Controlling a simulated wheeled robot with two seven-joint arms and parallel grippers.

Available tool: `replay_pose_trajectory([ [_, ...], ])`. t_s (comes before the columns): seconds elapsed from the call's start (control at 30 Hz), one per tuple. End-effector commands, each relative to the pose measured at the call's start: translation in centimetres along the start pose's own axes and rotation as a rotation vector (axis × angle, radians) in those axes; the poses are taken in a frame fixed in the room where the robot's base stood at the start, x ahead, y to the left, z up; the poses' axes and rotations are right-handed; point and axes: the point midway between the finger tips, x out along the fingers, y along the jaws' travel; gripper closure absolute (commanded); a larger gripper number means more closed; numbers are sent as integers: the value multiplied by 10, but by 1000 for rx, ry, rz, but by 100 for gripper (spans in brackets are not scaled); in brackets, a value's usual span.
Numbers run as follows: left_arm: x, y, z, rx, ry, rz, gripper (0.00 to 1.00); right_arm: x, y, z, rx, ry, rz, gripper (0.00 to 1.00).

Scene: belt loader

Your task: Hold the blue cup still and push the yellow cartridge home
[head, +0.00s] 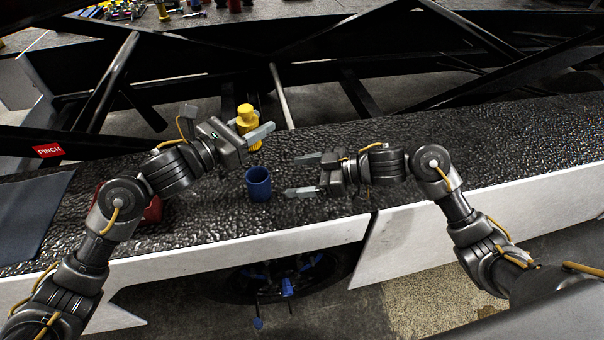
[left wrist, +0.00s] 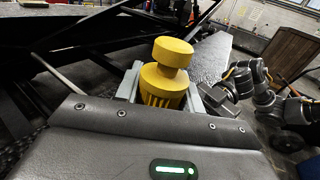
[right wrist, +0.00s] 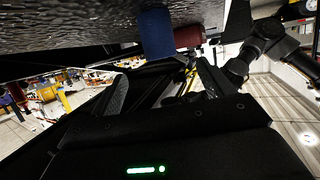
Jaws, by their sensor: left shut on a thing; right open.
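The yellow cartridge (head: 246,120) is held by my left gripper (head: 252,132), above and behind the blue cup in the head view. In the left wrist view the cartridge (left wrist: 165,80) stands between the fingers, its round knob on top. The blue cup (head: 258,186) stands upright on the dark textured belt, apart from both grippers. My right gripper (head: 303,175) is open and empty, just right of the cup, with its fingers pointing towards it. The cup (right wrist: 157,34) also shows in the right wrist view. The cup's inside is too dark to read.
A dark red object (head: 152,210) sits on the belt (head: 220,222), partly hidden by my left arm. A dark flat sheet (head: 30,215) lies at the far left. A white side panel (head: 240,250) edges the belt in front. Black frame bars cross behind. The belt is clear at right.

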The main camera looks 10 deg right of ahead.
Motion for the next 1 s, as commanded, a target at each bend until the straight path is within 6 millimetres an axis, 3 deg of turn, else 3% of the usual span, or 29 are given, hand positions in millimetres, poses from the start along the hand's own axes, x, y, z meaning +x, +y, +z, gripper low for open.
replay_pose_trajectory([
  [0.17,0,0,0,0,-1,0,85,18,0,-1,2,3,-2,20],
  [0.6,0,0,0,0,-1,0,85,96,1,-1,3,3,0,20],
  [0.8,0,0,0,0,-1,0,85,114,1,-1,1,2,1,20],
  [1.0,0,0,0,0,-1,0,85,119,1,0,0,1,2,20],
])
